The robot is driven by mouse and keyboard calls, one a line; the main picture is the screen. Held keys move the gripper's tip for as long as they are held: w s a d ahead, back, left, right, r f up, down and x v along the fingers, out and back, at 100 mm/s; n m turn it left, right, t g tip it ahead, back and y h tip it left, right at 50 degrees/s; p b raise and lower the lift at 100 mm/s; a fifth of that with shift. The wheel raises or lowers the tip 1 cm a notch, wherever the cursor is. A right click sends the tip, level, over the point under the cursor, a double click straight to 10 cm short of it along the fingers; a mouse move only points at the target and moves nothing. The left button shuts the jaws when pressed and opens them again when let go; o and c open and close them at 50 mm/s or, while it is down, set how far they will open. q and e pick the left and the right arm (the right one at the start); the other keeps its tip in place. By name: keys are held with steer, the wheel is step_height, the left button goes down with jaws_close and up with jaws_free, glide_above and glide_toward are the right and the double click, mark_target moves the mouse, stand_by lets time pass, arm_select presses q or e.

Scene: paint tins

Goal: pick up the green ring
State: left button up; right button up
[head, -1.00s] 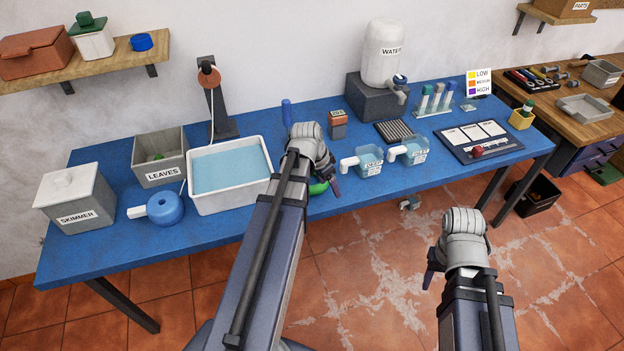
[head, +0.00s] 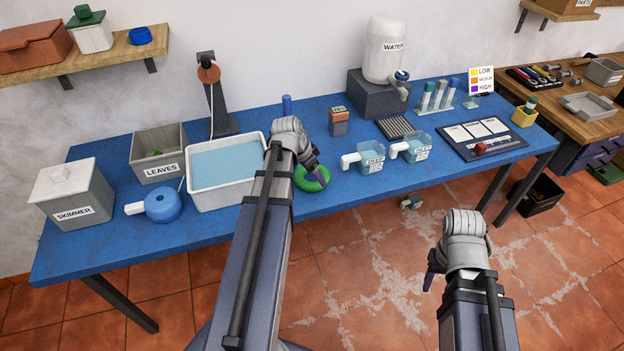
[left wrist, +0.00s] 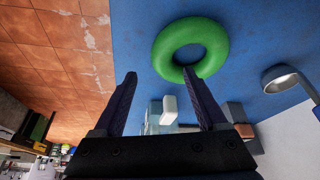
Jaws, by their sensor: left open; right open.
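The green ring (head: 311,178) lies flat on the blue table near its front edge, right of the water tray. My left gripper (head: 314,172) is beside and partly over it in the head view, and its wrist hides part of the tray's right side. In the left wrist view the ring (left wrist: 190,50) is whole, just beyond the open fingers of my left gripper (left wrist: 158,77). The right fingertip overlaps the ring's lower edge in that picture; I cannot tell whether they touch. Nothing is between the fingers. My right gripper (head: 431,279) is open and empty over the floor, in front of the table.
The white tray of water (head: 222,199) stands left of my left gripper. Two blue cups (head: 370,160) (head: 418,147) with white handles stand to the right of the ring. The blue table (head: 330,200) is bare around the ring, and its front edge is close.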

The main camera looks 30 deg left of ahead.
mark_target(305, 185)
arm_select(q)
steer(key=b+x, duration=0.4)
steer(key=x, duration=0.1)
steer(key=shift+a+f+b, duration=0.2)
steer(key=shift+a+b, duration=0.2)
steer(key=shift+r, duration=0.1)
jaws_close()
stand_by(0.4)
